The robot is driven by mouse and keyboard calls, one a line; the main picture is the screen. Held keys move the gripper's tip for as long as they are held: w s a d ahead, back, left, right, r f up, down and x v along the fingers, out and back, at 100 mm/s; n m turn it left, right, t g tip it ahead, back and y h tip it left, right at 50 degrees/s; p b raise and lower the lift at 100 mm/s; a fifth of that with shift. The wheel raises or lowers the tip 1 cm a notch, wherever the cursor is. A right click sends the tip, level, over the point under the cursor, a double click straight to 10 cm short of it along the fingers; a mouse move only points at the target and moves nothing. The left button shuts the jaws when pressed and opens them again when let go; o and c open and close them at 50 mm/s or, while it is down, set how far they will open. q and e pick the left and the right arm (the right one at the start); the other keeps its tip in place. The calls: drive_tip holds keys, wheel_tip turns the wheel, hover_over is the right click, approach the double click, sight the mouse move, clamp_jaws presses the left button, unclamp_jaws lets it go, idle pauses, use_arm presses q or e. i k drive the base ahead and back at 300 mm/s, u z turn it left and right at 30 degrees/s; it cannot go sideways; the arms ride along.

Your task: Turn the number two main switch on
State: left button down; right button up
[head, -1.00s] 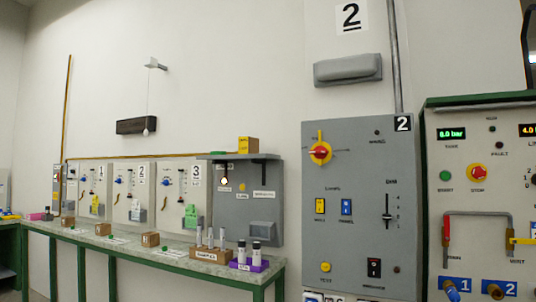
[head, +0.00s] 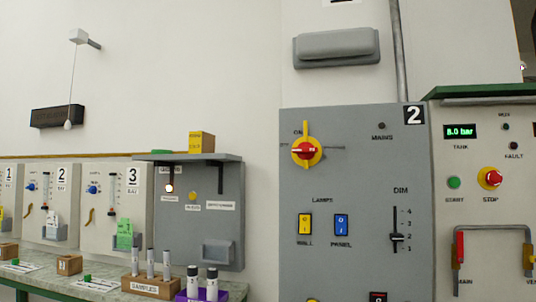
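The grey panel (head: 360,180) marked 2 stands at the centre right of the head view. At its upper left is the main switch (head: 306,151), a round yellow rotary switch with a red centre and an upright yellow bar. A small "ON" label (head: 298,132) shows at its upper left; the other labels around it are too small to read surely. The mains lamp (head: 381,126) to its right looks dark. Neither of my grippers is in view.
Below the switch are a yellow wall-lamp switch (head: 305,224), a blue panel-lamp switch (head: 341,225) and a dim slider (head: 397,237). A tank panel (head: 485,205) stands to the right. A bench (head: 110,288) with a samples block (head: 152,286) is at lower left.

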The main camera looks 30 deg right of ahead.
sight(306, 151)
drive_tip(key=z, duration=0.55)
drive_tip(key=i, duration=0.95)
drive_tip(key=z, duration=0.85)
